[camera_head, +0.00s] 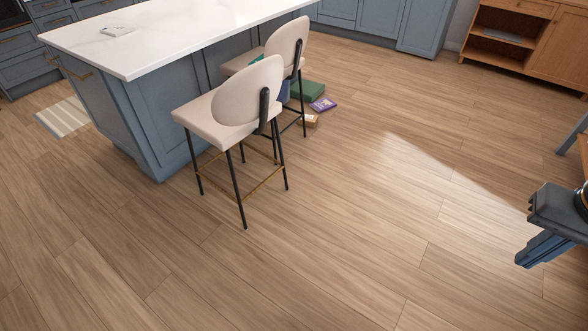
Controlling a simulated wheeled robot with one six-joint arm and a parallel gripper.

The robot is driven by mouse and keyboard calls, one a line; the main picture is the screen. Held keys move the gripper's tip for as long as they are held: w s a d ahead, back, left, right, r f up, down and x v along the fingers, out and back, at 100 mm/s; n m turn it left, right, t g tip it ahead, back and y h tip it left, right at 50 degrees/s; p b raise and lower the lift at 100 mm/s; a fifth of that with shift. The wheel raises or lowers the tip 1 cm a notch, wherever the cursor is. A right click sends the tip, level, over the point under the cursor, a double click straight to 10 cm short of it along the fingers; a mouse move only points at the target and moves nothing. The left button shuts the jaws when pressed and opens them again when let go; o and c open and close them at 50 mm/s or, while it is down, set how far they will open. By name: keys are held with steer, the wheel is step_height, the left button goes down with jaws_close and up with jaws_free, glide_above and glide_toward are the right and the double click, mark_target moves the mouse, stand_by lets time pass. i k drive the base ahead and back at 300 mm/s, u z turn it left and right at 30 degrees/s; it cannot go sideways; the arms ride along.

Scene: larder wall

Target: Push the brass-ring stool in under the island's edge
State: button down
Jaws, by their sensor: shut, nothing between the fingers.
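A cream stool (212,122) with a rounded back, black legs and brass-coloured foot bars stands upright at the near end of the island. Its seat faces the island and its back points to the open floor. Its seat appears mostly outside the edge of the white island top (160,45); how far any part is under it I cannot tell. A second matching stool (285,42) stands behind it along the same side. My gripper (521,260), dark with blue fingers, is shut and empty at the right edge, well apart from both stools.
Several items lie on the floor by the far stool, including a green box (308,90), a purple box (323,105) and a small brown box (309,120). A striped mat (64,117) lies left of the island. A wooden cabinet (560,45) stands back right. The middle floor is clear.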

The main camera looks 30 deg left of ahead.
mark_target(244, 105)
steer(key=u, duration=0.3)
steer(key=i, duration=1.05)
steer(key=u, duration=1.05)
steer(key=i, duration=0.55)
steer(key=u, duration=0.45)
